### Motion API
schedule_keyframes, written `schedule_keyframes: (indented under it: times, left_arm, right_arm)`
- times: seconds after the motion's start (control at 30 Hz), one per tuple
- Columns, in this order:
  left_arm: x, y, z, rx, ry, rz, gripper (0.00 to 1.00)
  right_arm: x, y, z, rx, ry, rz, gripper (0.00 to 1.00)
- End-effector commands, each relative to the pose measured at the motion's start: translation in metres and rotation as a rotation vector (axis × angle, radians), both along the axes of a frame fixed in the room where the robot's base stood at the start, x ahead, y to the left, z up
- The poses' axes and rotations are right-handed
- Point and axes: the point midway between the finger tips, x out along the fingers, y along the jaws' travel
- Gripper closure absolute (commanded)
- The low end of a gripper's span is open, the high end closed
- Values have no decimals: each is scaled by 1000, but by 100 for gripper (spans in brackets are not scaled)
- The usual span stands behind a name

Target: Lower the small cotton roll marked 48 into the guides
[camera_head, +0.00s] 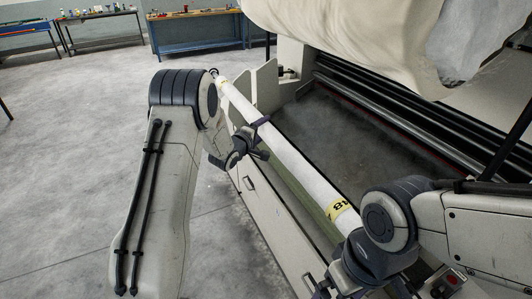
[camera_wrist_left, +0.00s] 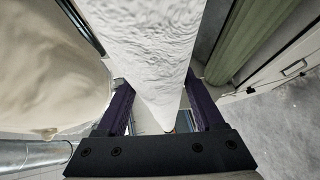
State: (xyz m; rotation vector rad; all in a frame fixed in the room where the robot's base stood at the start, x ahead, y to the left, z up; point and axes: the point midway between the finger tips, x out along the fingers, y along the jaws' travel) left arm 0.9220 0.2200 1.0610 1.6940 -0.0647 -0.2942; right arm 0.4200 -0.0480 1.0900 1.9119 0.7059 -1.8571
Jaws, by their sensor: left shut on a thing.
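The small cotton roll (camera_head: 290,158) is a long white cylinder with a yellow band marked 48 (camera_head: 341,208) near its close end. It lies slantwise over the front of the machine, its far end near pale upright plates (camera_head: 262,86) that look like guides. My left gripper (camera_head: 260,138) is shut around the roll's middle. In the left wrist view the roll (camera_wrist_left: 150,45) runs between the dark purple fingers of the left gripper (camera_wrist_left: 163,108). My right gripper (camera_head: 345,268) is by the roll's near end; its fingertips are hidden. Contact at the roll's ends cannot be told.
A large cream cotton roll (camera_head: 350,35) hangs above the machine's dark bed (camera_head: 345,135). A green roller (camera_wrist_left: 250,42) lies beside the small roll in the left wrist view. Workbenches (camera_head: 198,32) stand far back. The grey floor at left is clear.

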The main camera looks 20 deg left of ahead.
Motion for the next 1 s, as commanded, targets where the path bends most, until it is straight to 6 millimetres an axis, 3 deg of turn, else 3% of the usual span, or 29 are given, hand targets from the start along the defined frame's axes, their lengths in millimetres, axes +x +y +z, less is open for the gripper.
schedule_keyframes:
  times: [0.03, 0.27, 0.87, 1.0]
  left_arm:
    - [11, 9, 20, 2, -14, -1, 100]
    - [33, 27, 45, 0, -8, -4, 100]
    - [33, 29, 51, 0, -5, -6, 100]
    - [40, 22, 50, 0, -9, -6, 100]
  right_arm:
    - [0, 0, 9, 0, 0, 0, 0]
    - [0, 0, 16, 0, 0, 0, 0]
    - [0, 0, 23, 0, 0, 0, 0]
    - [0, 0, 20, 0, 0, 0, 0]
